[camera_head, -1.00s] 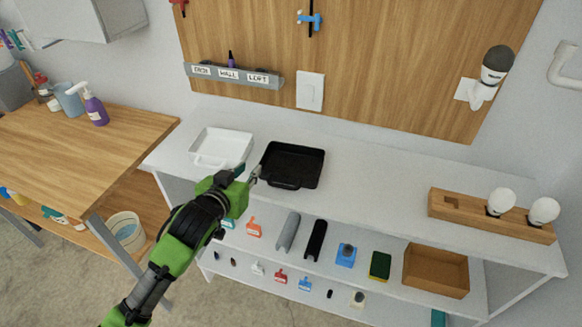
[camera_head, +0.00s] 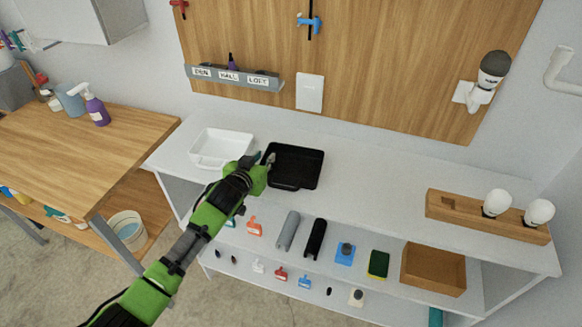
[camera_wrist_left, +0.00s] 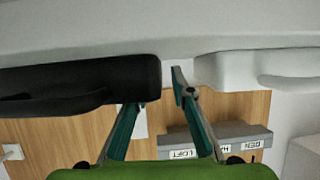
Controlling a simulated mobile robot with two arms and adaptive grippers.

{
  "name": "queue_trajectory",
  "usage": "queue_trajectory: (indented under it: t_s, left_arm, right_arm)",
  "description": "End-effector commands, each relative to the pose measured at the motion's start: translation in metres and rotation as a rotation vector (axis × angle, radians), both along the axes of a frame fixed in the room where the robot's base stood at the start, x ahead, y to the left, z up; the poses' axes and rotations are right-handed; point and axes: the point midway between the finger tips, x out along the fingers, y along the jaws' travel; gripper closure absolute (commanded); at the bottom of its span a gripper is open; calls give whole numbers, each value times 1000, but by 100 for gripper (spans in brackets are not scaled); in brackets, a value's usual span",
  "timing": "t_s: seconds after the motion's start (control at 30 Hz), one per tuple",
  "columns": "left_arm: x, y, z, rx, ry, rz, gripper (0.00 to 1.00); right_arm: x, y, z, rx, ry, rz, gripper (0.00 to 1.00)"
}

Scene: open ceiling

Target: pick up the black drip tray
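The black drip tray (camera_head: 306,166) lies on the white bench top, right of a white tray (camera_head: 222,147). My left gripper (camera_head: 265,160) is at the black tray's left edge. In the left wrist view, the black tray (camera_wrist_left: 80,82) is at left and the white tray (camera_wrist_left: 255,68) at right. The left gripper's fingers (camera_wrist_left: 160,95) are apart around the black tray's end. One finger stands in the gap between the trays, with a small space to the black wall. The other fingertip is hidden behind the black tray. My right gripper is not in view.
A wooden block with white bulbs (camera_head: 485,214) stands at the bench's right. Shelves below hold several small items and a wooden box (camera_head: 433,270). A wooden table (camera_head: 70,150) with a purple spray bottle (camera_head: 96,110) is at left. The bench middle is clear.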

Motion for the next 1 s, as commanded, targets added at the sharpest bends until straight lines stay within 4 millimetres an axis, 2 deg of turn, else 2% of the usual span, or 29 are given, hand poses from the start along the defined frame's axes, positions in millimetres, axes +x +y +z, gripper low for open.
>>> queue_trajectory:
  t_s: [0.27,0.33,0.37,0.77,0.9,1.0]
  left_arm:
    - [2,-1,-1,0,0,0,78]
    - [2,-1,-1,0,0,0,96]
    - [2,-1,-1,0,0,0,100]
    - [2,-1,0,-1,-1,0,100]
    - [2,0,6,-2,-3,0,100]
    - [3,0,19,-3,-5,1,100]
  right_arm:
    - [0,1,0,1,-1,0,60]
    - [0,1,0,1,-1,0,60]
    - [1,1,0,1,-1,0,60]
    - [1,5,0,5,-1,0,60]
    - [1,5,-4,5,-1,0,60]
    - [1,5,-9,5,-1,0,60]
